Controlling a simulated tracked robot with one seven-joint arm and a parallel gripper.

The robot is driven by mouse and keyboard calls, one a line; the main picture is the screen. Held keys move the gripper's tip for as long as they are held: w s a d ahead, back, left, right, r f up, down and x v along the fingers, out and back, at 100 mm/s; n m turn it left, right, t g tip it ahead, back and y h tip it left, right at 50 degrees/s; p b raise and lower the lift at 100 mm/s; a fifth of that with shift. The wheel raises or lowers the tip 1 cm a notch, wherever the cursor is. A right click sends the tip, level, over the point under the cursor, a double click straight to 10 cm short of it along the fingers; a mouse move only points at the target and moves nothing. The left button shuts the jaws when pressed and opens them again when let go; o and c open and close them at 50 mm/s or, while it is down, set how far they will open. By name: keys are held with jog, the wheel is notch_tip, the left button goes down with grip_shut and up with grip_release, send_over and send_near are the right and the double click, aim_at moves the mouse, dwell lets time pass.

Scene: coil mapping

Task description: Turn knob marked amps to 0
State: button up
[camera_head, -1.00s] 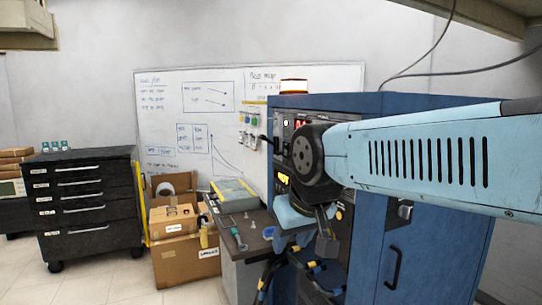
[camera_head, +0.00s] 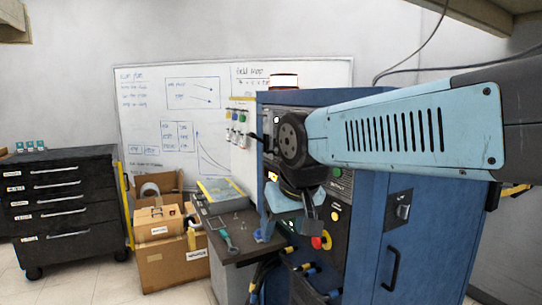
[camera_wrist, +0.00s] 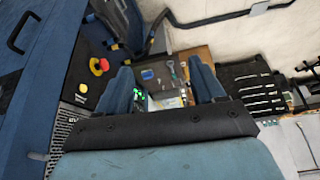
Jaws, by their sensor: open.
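A blue cabinet (camera_head: 362,240) stands at centre right in the head view, its dark control panel facing left. My arm crosses in front of it and hides much of the panel. I cannot make out a knob marked amps. A red and yellow button (camera_head: 322,242) shows low on the panel, and also in the wrist view (camera_wrist: 99,66). My gripper (camera_head: 275,222) is beside the panel, over the bench side. In the wrist view my gripper (camera_wrist: 160,80) has its two blue fingers apart with nothing between them.
A grey bench (camera_head: 238,244) with a green-handled tool (camera_head: 228,241) stands left of the cabinet. Cables (camera_head: 290,275) hang low by the panel. Cardboard boxes (camera_head: 172,262) and a black drawer unit (camera_head: 65,212) stand further left. Floor is clear in front of the drawers.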

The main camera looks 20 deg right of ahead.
jog(key=shift+o, duration=0.4)
jog(key=w+d+m+g+h, duration=0.1)
jog(key=w+d+m, duration=0.1)
jog(key=w, duration=0.4)
jog(key=w+d+r+m+g+h, duration=0.1)
jog(key=w+d+m+g+h, duration=0.1)
jog(key=w+d, duration=0.3)
jog(key=shift+w+d+r+m+h, duration=0.15)
jog(key=shift+w+d+m+h, duration=0.15)
jog(key=shift+w+m, duration=0.35)
jog(key=w+d+m+g+h, duration=0.1)
jog(key=w+d+m+h, duration=0.3)
jog(key=w, duration=0.7)
jog(key=w+d+m+g+h, duration=0.15)
jog(key=w+m+h, duration=0.3)
jog(key=w, duration=0.55)
jog(key=w+a+r+m+h, duration=0.1)
jog(key=w+a+m+h, duration=0.25)
jog(key=w+h, duration=0.45)
jog(key=w+d+y, duration=0.2)
jog(key=d, duration=1.1)
jog(key=shift+w+r+t, duration=0.2)
jog(key=shift+w+t, duration=0.15)
jog(key=shift+t, duration=0.1)
jog(key=shift+d+n+y, duration=0.1)
jog(key=shift+n+y, duration=0.15)
jog(key=c, duration=1.1)
